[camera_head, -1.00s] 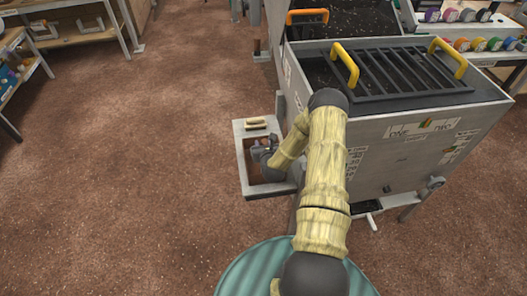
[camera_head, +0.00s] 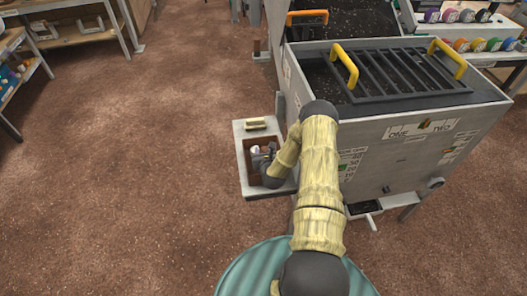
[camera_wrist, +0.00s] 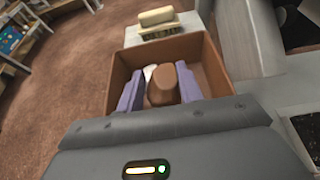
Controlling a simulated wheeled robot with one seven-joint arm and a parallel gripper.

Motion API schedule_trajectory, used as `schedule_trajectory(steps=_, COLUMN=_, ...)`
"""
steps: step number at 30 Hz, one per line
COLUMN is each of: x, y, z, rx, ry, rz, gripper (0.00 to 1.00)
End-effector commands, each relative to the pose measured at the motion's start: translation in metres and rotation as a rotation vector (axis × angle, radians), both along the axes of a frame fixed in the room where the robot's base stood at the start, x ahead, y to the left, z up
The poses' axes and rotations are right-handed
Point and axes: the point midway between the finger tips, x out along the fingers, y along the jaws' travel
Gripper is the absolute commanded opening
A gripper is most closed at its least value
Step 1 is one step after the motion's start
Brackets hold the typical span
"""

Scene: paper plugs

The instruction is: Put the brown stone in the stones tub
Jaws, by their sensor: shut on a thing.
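The brown stone (camera_wrist: 162,92) is a rounded block between the two purple fingers of my gripper (camera_wrist: 159,84) in the wrist view. The gripper is shut on it. The fingers and stone are over or inside a square brown tub (camera_wrist: 207,68), whose walls rise around them in the picture. A small white thing (camera_wrist: 149,72) shows in the tub behind the stone. In the head view the brown tub (camera_head: 247,153) sits on a light shelf, and my gripper (camera_head: 262,158) reaches into its area. I cannot tell whether the stone touches the tub floor.
A brush with a cream top (camera_wrist: 157,20) lies on the light shelf (camera_head: 240,131) beyond the tub. A large grey bin (camera_head: 425,150) with a black grate (camera_head: 395,72) and yellow handles stands to the right. Brown floor (camera_head: 130,170) is open to the left.

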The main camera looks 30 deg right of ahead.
Motion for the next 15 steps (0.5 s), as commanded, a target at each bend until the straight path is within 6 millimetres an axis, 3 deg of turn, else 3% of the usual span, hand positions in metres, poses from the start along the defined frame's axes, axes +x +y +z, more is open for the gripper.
schedule_trajectory(steps=15, x=-0.0006, y=-0.0001, z=-0.012, rx=0.0, ry=0.001, rz=0.0, gripper=0.12)
